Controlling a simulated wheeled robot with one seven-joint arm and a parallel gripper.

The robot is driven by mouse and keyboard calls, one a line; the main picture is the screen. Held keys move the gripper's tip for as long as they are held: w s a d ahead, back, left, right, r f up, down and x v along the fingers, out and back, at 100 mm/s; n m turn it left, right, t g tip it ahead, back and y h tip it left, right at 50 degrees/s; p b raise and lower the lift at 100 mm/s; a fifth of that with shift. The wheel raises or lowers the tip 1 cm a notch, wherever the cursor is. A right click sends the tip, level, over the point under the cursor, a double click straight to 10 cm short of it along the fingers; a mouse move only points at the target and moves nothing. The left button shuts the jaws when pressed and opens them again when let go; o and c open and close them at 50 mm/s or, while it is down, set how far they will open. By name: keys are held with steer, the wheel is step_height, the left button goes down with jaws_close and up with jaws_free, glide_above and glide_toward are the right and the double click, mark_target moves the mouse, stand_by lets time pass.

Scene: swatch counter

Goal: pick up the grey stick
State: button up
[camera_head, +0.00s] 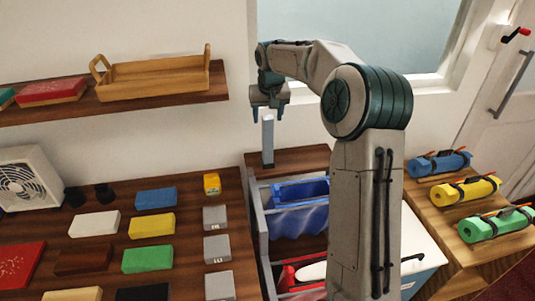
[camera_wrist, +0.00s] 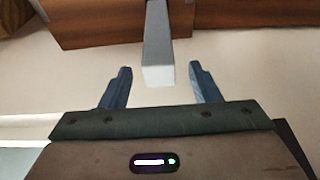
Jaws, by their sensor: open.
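The grey stick (camera_head: 267,139) stands upright on a brown wooden surface, near the wall in the head view. In the wrist view the grey stick (camera_wrist: 158,50) shows its pale square end between and a little beyond my fingertips. My gripper (camera_head: 268,112) is at the upper end of the stick, pointing down. In the wrist view my gripper (camera_wrist: 160,80) is open, with a blue finger on each side and a gap between each finger and the stick. I cannot tell from the head view whether the fingers overlap the stick's top.
A shelf with a wooden tray (camera_head: 155,79) is on the wall at left. Below it, a dark counter (camera_head: 190,250) holds several coloured blocks and a white fan (camera_head: 28,180). A rack with a blue bin (camera_head: 298,215) stands beside my arm. Rolled mats (camera_head: 465,190) lie at right.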

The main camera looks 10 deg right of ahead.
mark_target(267, 127)
steer(key=shift+s+p+x, duration=0.15)
steer(key=shift+p+x, duration=0.3)
steer(key=shift+x, duration=0.95)
steer(key=shift+s+p+x, duration=0.1)
steer(key=shift+p+x, duration=0.3)
steer(key=shift+x, duration=1)
steer(key=shift+c, duration=0.3)
jaws_close()
